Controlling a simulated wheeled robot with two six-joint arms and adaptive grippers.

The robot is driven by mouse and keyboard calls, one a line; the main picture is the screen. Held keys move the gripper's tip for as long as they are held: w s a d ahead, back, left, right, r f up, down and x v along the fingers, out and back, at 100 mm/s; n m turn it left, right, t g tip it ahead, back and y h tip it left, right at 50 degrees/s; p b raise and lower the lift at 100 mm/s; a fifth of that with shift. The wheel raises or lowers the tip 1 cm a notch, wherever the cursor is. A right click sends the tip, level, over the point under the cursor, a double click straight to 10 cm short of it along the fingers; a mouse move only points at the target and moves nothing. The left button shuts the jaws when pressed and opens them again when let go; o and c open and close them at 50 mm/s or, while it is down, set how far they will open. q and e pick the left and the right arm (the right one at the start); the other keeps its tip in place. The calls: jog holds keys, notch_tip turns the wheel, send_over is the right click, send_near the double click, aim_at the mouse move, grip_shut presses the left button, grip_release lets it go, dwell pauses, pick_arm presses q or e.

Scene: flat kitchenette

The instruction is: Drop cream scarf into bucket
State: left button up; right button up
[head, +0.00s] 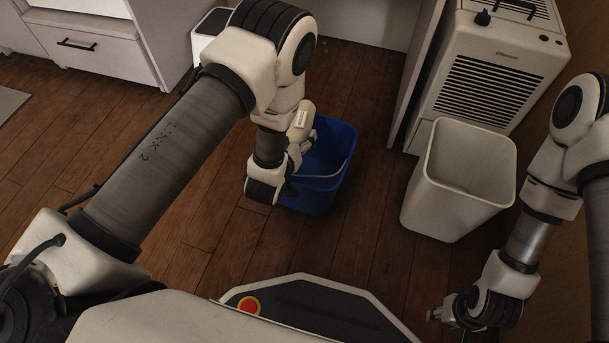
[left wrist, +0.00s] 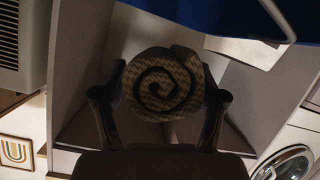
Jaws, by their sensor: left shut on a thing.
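The cream scarf (head: 301,122) is rolled up and held out by my left gripper (head: 297,155), overlapping the left rim of the blue bucket (head: 333,150) in the head view. In the left wrist view, the spiral end of the scarf (left wrist: 160,88) sits between the two fingers of my left gripper (left wrist: 160,105), which is shut on it. The bucket (left wrist: 215,15) fills the top of that view, apart from the scarf. My arm hides part of the bucket. My right gripper (head: 437,314) is low at the right, small and partly hidden; its fingers are unclear.
A white bin (head: 455,200) stands right of the bucket, in front of a white heater-like appliance (head: 495,75). Drawers (head: 90,45) stand at the back left. A washing machine (left wrist: 290,160) shows in the left wrist view.

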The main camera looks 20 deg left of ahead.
pick_arm(q)
jog(key=shift+f+b, duration=0.3)
jog(key=shift+f, duration=0.45)
jog(key=shift+r, duration=0.1)
pick_arm(e)
jog(key=shift+w+f, duration=0.1)
jog(key=shift+f, duration=0.55)
pick_arm(q)
jog(key=o, duration=1.3)
jog(key=shift+c, duration=0.2)
jog(key=shift+s, duration=0.1)
jog(key=v, duration=1.1)
jog(key=shift+s, duration=0.35)
jog(key=shift+r, duration=0.15)
